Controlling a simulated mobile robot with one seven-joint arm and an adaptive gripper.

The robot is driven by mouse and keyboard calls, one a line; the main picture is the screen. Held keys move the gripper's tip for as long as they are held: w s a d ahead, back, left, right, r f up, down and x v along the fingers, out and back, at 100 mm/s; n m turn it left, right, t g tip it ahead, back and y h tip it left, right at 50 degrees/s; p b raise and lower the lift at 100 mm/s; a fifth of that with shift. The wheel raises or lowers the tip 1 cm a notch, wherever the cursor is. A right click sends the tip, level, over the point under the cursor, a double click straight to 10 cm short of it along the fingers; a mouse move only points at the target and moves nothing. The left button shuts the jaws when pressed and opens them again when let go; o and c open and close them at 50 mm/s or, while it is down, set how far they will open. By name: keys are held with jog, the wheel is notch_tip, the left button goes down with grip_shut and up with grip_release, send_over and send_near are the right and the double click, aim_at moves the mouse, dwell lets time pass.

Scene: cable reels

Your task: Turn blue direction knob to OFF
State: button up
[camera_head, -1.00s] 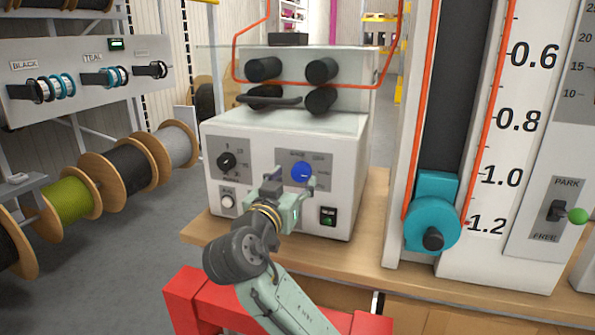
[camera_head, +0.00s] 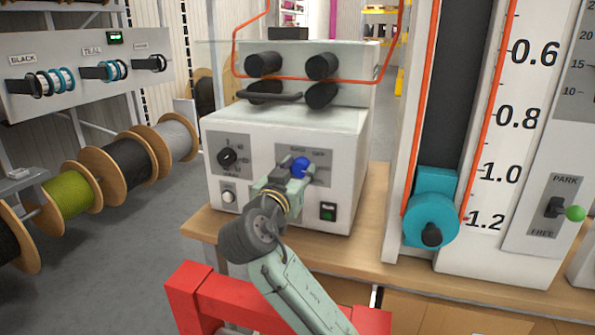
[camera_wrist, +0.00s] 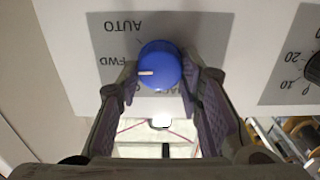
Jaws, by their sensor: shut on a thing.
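The blue direction knob (camera_head: 300,166) is on a grey plate on the front of the white machine. My gripper (camera_head: 299,176) is at it, and in the wrist view my gripper (camera_wrist: 160,78) has one finger on each side of the blue knob (camera_wrist: 160,62), shut on it. In that upside-down view the knob's white pointer line (camera_wrist: 146,73) points left, close to the FWD label (camera_wrist: 116,61). The AUTO label (camera_wrist: 124,27) is above. Lettering below the knob is partly hidden by my fingers, and I cannot read OFF there.
A black dial (camera_head: 227,157) is left of the knob on the same machine (camera_head: 262,205), with a round white button (camera_head: 228,196) below it. A green-lit switch (camera_head: 328,211) is at lower right. Black rollers (camera_head: 321,66) are above.

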jog(key=c, duration=0.5)
jog(key=shift+f+n, duration=0.1)
jog(key=shift+n, duration=0.2)
jog(key=shift+a+n+b, duration=0.1)
jog(key=shift+n+b, duration=0.35)
jog(key=shift+n, duration=0.45)
jog(key=n, duration=0.6)
jog(key=shift+n, duration=0.3)
jog(key=o, duration=1.1)
jog(key=shift+o, duration=0.2)
